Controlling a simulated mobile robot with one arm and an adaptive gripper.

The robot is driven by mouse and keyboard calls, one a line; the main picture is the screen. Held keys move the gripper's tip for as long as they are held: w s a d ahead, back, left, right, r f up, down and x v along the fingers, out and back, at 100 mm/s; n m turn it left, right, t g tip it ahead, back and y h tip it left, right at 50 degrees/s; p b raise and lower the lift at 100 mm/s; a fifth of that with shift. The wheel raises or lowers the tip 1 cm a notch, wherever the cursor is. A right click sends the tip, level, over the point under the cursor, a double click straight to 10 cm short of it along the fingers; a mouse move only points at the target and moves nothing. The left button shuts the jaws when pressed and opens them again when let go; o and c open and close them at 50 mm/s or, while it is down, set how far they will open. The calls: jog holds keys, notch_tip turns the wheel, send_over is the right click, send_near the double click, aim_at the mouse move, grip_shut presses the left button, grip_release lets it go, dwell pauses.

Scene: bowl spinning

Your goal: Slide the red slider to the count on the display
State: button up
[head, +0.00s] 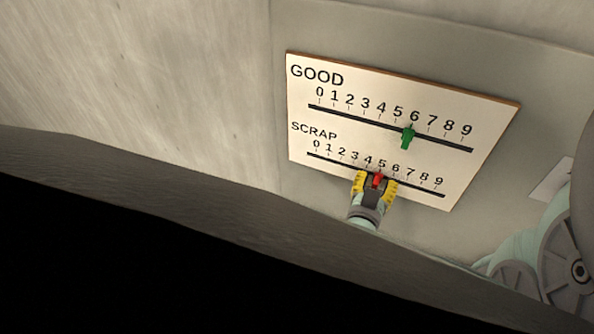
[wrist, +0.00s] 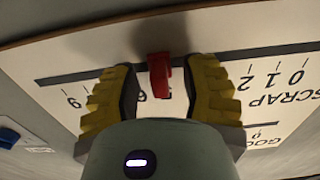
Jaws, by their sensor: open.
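The red slider (head: 377,180) sits on the lower SCRAP track of a white board (head: 478,118), at about the 5 mark. My gripper (head: 376,184), with yellow fingers, is at that track with one finger on each side of the red slider. In the wrist view the red slider (wrist: 159,78) stands between the open fingers of my gripper (wrist: 163,80), with a visible gap on both sides. Part of the SCRAP scale is hidden behind the fingers there. No readable count display shows in either view.
A green slider (head: 407,138) sits on the upper GOOD track, near 6. A blank-looking white plate (head: 551,179) lies right of the board, partly hidden by my arm. The wrist view shows a blue part (wrist: 8,134) at the left edge.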

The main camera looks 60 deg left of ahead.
aim_at(328, 160)
grip_shut()
dwell(0.4)
jog(key=shift+s+a+f, duration=0.2)
jog(key=shift+s+a, duration=0.05)
jog(key=shift+a, duration=0.1)
jog(key=s+a+b, duration=0.2)
jog(key=a, duration=0.1)
jog(key=s+a+b, duration=0.2)
jog(key=a, duration=0.1)
jog(key=s+a+b, duration=0.1)
jog(key=a+b, duration=0.1)
jog(key=a, duration=0.1)
jog(key=shift+s+a+f, duration=0.25)
jog(key=shift+s+a, duration=0.05)
jog(key=shift+s, duration=0.1)
jog(key=shift+s+a+r, duration=0.2)
jog(key=shift+a+r, duration=0.05)
jog(key=shift+a, duration=0.05)
